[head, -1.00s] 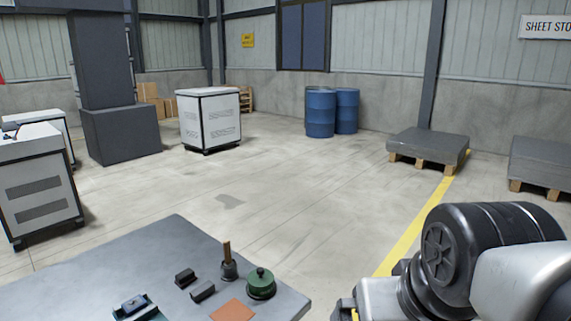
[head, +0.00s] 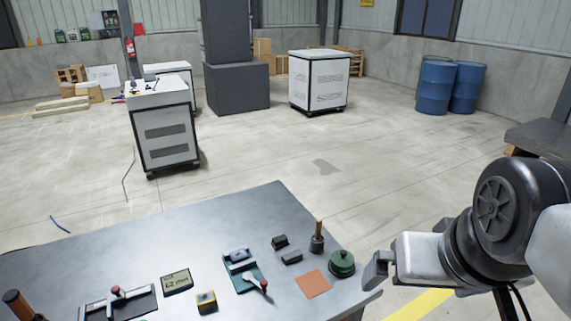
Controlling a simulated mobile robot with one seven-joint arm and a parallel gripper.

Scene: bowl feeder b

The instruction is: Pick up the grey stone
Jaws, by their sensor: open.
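Two small dark grey blocks lie near the right end of the metal table (head: 190,240) in the head view. One block (head: 280,241) is farther back and the other block (head: 292,257) is just in front of it. Either could be the grey stone; I cannot tell which at this size. My gripper (head: 374,272) is open and empty at the right edge of the table. It is to the right of both blocks, apart from them, beyond the green round container.
A green lidded container (head: 342,263), a wooden-handled tool (head: 318,238) and an orange square (head: 313,284) lie close to the blocks. The table's back left is clear.

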